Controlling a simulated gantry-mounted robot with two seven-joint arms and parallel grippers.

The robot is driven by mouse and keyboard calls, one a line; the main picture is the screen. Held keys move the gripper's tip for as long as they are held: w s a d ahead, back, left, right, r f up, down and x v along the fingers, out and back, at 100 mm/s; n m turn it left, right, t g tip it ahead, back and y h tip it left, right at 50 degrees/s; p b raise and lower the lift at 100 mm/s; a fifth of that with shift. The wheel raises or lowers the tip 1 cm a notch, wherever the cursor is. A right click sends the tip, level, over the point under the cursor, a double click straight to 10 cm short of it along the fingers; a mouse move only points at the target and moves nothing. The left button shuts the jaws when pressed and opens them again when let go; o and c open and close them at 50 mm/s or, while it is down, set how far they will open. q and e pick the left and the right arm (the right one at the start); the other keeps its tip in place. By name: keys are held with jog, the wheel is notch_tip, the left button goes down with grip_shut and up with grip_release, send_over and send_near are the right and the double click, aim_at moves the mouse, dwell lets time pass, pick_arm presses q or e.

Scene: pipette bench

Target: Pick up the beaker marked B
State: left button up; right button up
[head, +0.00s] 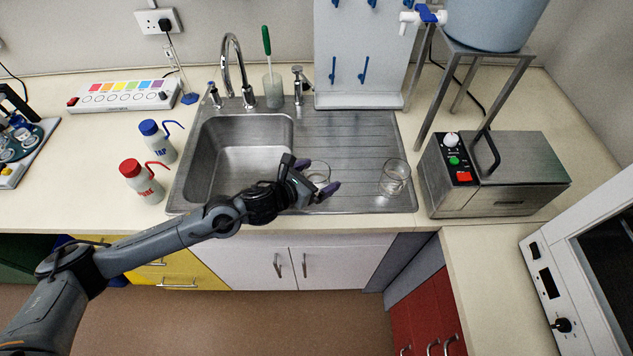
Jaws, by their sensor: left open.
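Two clear glass beakers are on the ridged steel drainer in the head view. One beaker (318,172) is at my left gripper (320,178), partly hidden by it. The other beaker (394,178) stands to the right, near the drainer's right edge. I cannot read a letter on either, so I cannot tell which is B. My left gripper is open, its dark blue-tipped fingers at the nearer beaker, seemingly on either side of it. Whether they touch the glass I cannot tell. My right gripper is not in view.
The sink basin (240,150) is left of the gripper, with a tall tap (235,65) behind. A white pegboard (362,60) stands behind the drainer. A steel bath (495,175) is on the right. A blue-capped bottle (158,145) and a red-capped bottle (143,183) stand left of the sink.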

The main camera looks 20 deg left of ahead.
pick_arm(q)
jog(key=shift+c, duration=0.5)
jog(key=c, duration=0.9)
jog(key=shift+r, duration=0.15)
jog(key=shift+c, duration=0.2)
